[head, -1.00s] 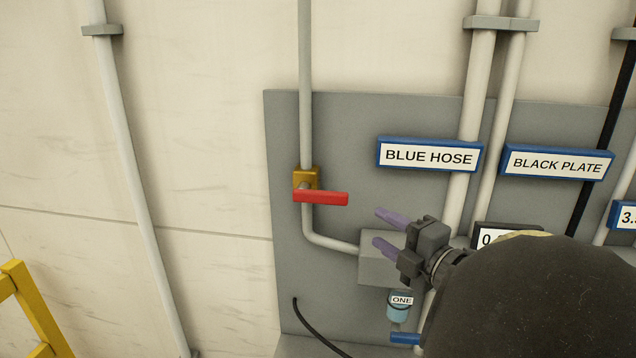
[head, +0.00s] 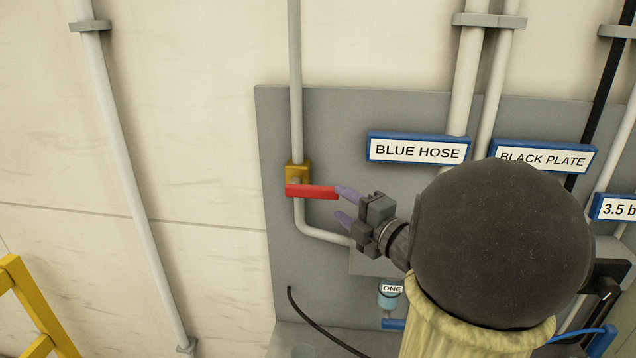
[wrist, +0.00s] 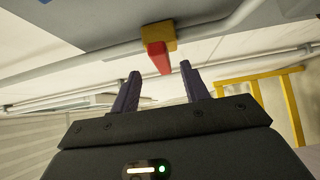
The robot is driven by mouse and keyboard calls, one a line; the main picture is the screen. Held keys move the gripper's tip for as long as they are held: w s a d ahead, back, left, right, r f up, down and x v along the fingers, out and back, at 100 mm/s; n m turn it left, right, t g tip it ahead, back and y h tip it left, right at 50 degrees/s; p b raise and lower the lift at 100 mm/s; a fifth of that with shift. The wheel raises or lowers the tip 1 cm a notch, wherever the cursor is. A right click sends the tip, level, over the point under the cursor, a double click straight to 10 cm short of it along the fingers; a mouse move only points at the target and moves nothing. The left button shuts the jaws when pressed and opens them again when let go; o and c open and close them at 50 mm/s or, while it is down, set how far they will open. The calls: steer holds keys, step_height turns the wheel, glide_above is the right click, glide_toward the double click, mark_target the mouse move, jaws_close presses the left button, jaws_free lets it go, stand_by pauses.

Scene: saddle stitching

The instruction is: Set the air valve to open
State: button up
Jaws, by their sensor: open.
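The air valve has a brass-coloured body (head: 298,171) on a vertical grey pipe, and a red lever (head: 312,191) that points sideways to the right, across the pipe. My gripper (head: 346,206) is open and empty, with purple fingers. In the head view its upper fingertip is close to the lever's right end; I cannot tell if they touch. In the wrist view the red lever (wrist: 158,57) and the brass body (wrist: 158,35) lie beyond and between the two open fingers (wrist: 160,82). My dark arm link hides part of the panel at the right.
A grey panel (head: 340,115) carries signs reading BLUE HOSE (head: 417,148) and BLACK PLATE (head: 543,157). A small blue cup labelled ONE (head: 390,297) sits below my gripper. A yellow rail (head: 35,310) stands at the lower left. The wall left of the valve is clear except for a pipe.

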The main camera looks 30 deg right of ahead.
mark_target(319, 190)
steer(key=w+p, duration=0.1)
steer(key=w, duration=0.2)
steer(key=w+a+p, duration=0.1)
steer(key=w, duration=0.1)
steer(key=w+p, duration=0.1)
steer(key=w, duration=0.2)
steer(key=shift+w+a, duration=0.35)
jaws_close()
